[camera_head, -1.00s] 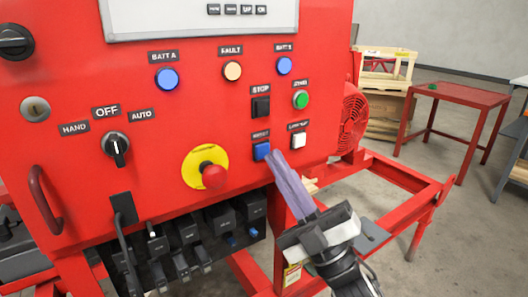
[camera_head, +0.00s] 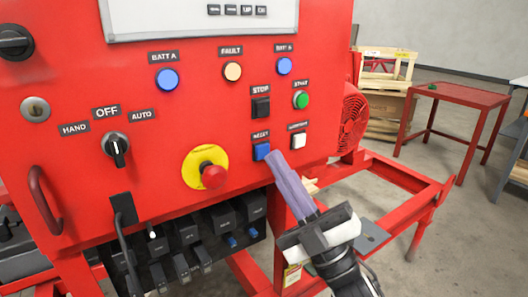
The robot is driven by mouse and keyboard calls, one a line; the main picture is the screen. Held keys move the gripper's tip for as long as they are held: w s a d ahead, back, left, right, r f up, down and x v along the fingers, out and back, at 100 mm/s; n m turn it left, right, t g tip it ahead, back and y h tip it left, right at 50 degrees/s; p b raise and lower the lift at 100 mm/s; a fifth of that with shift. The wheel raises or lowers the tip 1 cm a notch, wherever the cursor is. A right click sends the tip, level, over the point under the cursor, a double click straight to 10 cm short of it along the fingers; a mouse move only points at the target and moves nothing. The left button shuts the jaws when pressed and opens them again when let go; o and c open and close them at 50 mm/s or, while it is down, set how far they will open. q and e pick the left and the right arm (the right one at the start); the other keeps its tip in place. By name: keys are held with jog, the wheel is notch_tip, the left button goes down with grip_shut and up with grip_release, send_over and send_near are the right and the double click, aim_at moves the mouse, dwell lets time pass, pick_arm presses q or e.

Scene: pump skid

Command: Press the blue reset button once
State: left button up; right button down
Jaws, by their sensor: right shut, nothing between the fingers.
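My right gripper (camera_head: 272,155) comes up from the lower right. Its long purple-grey fingers are together with nothing between them. The fingertips appear just right of the reset button and overlap its right edge in the picture. I cannot tell whether they touch it. My left gripper is not in view.
A red emergency stop (camera_head: 213,176) on a yellow disc is at left. Black connectors (camera_head: 190,250) hang below the panel. A red frame (camera_head: 400,180) stands at right.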

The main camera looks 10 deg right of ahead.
jog(key=shift+w, duration=0.15)
dwell(0.6)
jog(key=shift+w+a, duration=0.15)
jog(key=shift+w, duration=0.1)
jog(key=shift+w+a, duration=0.15)
jog(key=shift+w, duration=0.25)
dwell(0.7)
jog(key=shift+s, duration=0.1)
jog(key=shift+s+d, duration=0.3)
jog(key=shift+s, duration=0.4)
jog(key=shift+s+d+p, duration=0.15)
jog(key=shift+s+d, duration=0.15)
jog(key=shift+s, duration=0.5)
jog(key=shift+s+d+p, duration=0.1)
jog(key=shift+s+d, duration=0.15)
jog(key=shift+s, duration=0.5)
jog(key=shift+s+d+p, duration=0.15)
jog(key=shift+s+d, duration=0.15)
jog(key=shift+s, duration=0.5)
